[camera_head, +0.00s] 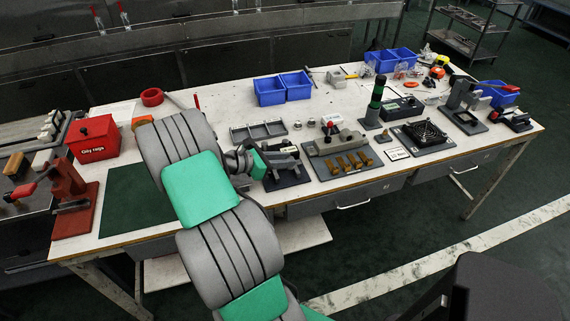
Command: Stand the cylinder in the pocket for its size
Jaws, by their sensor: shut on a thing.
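My gripper (260,162) is low over the front middle of the bench, partly hidden behind my own grey and green arm. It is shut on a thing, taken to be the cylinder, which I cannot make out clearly. Just right of it is a dark fixture (287,178) with a small pale label; I cannot tell whether they touch. Which part holds the pocket for the cylinder's size is too small to tell.
A dark green mat (137,200), red rags box (93,139) and red press (70,195) are on the left. A grey divided tray (258,131) and blue bins (283,88) lie behind. A dark column (376,100) with a green band and a black fan-like unit (424,134) stand right.

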